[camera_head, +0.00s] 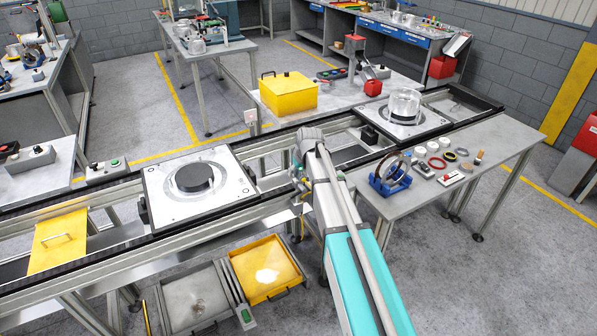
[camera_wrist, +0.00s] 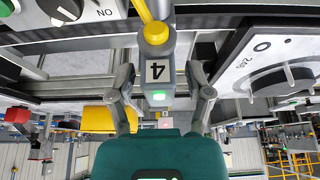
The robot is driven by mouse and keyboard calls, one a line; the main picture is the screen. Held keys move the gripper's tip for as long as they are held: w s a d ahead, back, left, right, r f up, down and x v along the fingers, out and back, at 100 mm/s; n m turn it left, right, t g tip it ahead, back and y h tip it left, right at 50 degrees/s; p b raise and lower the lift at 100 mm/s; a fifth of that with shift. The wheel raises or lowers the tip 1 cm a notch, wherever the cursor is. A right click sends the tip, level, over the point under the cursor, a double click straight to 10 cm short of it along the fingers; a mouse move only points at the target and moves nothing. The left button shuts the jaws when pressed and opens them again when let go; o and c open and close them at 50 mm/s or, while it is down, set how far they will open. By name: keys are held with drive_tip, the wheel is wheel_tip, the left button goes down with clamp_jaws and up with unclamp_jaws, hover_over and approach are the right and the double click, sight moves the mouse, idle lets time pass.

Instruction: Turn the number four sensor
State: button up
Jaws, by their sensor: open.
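The number four sensor (camera_wrist: 158,72) shows in the wrist view as a small grey block with a "4" label, a yellow cap and a lit green light. My gripper (camera_wrist: 160,80) is open, with one finger on each side of the sensor. Gaps show between the fingers and the block, so it is not clamped. In the head view my arm reaches to the conveyor edge between the two pallets. The gripper and sensor are largely hidden there.
A pallet with a dark disc (camera_head: 194,178) lies left of my arm on the conveyor. Another pallet (camera_head: 403,122) bears a clear cylinder. A button box (camera_head: 107,170) stands by the rail; a parts table (camera_head: 490,150) is right.

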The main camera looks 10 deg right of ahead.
clamp_jaws()
drive_tip(key=shift+m, duration=0.4)
drive_tip(key=m+h, duration=0.1)
drive_tip(key=m, duration=0.2)
drive_tip(key=shift+a, duration=0.1)
drive_tip(key=shift+a+m+h, duration=0.1)
drive_tip(key=shift+m+h, duration=0.8)
drive_tip(key=shift+m, duration=0.9)
unclamp_jaws()
